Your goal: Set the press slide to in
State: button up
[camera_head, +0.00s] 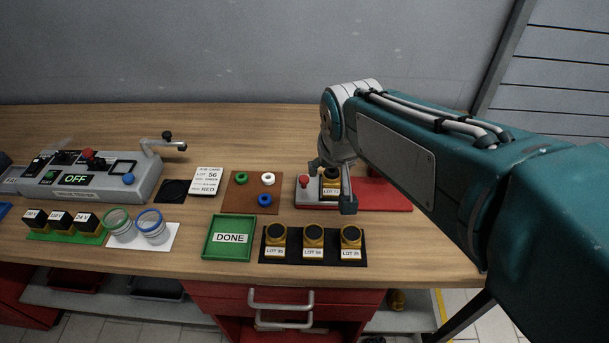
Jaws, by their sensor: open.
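The press (386,196) is a red base on the bench, right of centre, largely hidden behind my arm. At its left end is a pale slide plate (310,198) with a red knob (304,181). A dark-topped yellow jar (331,189) with a white label stands on this plate. My gripper (332,186) is open and low over the plate, with its fingers around or just beside the jar. I cannot tell whether they touch it. The slide's travel and the rest of the press are hidden by my arm.
Several lot jars (313,237) stand on a black mat in front. A green DONE tray (228,254) lies left of them. A brown mat (240,203) holds green, white and blue rings. A card (206,181) and a grey machine reading OFF (85,183) are left.

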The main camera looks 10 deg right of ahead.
send_near(304, 178)
jog(key=x, duration=0.8)
jog(key=shift+w+f, duration=0.2)
jog(key=shift+f, duration=0.15)
grip_shut()
